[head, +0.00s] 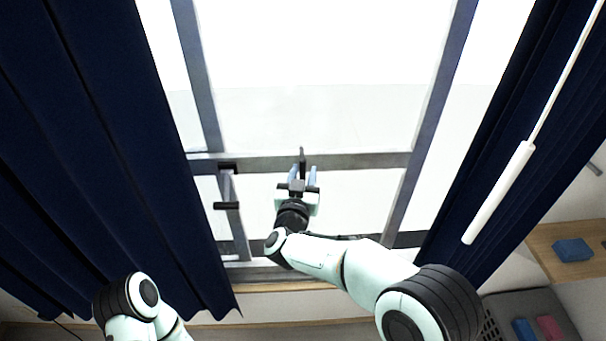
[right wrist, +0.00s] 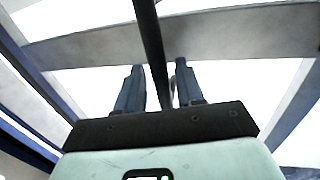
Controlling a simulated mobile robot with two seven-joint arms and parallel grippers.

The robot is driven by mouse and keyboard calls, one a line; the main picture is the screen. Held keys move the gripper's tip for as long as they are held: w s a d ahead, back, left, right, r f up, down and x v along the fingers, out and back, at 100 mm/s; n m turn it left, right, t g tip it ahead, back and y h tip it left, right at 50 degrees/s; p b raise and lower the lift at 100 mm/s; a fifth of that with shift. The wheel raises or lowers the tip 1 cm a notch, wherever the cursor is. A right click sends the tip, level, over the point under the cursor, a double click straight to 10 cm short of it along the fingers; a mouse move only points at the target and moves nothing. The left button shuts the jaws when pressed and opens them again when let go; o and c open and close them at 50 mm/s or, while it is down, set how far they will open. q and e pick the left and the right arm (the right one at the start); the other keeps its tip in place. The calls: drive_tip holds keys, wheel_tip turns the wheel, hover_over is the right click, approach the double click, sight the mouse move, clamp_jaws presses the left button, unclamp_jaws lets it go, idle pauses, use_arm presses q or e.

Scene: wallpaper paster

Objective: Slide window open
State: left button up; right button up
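The window (head: 360,161) is ahead of me, with grey frame bars and bright panes between dark curtains. A dark upright bar, apparently a handle (head: 302,158), stands at the window's crossbar near its middle. My right gripper (head: 302,176) is at this bar with its fingers pointing at the window. In the right wrist view, the dark bar (right wrist: 151,35) runs between the two blue-grey fingers (right wrist: 159,85). The fingers are apart, with narrow gaps visible beside the bar. My left gripper is out of view; only part of that arm shows at the lower left.
A second frame piece with black brackets (head: 227,205) is left of my right gripper. Dark blue curtains (head: 110,130) hang on both sides. A white rod (head: 499,193) hangs at the right. A wooden shelf with a blue object (head: 573,250) is at the far right.

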use_arm(q)
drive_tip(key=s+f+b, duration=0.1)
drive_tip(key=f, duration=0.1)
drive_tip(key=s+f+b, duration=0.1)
drive_tip(key=b, duration=0.1)
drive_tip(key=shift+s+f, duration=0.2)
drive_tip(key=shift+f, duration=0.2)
use_arm(e)
drive_tip(key=s+a, duration=0.2)
drive_tip(key=s, duration=1.1)
drive_tip(key=shift+a, duration=0.2)
drive_tip(key=shift+s, duration=0.1)
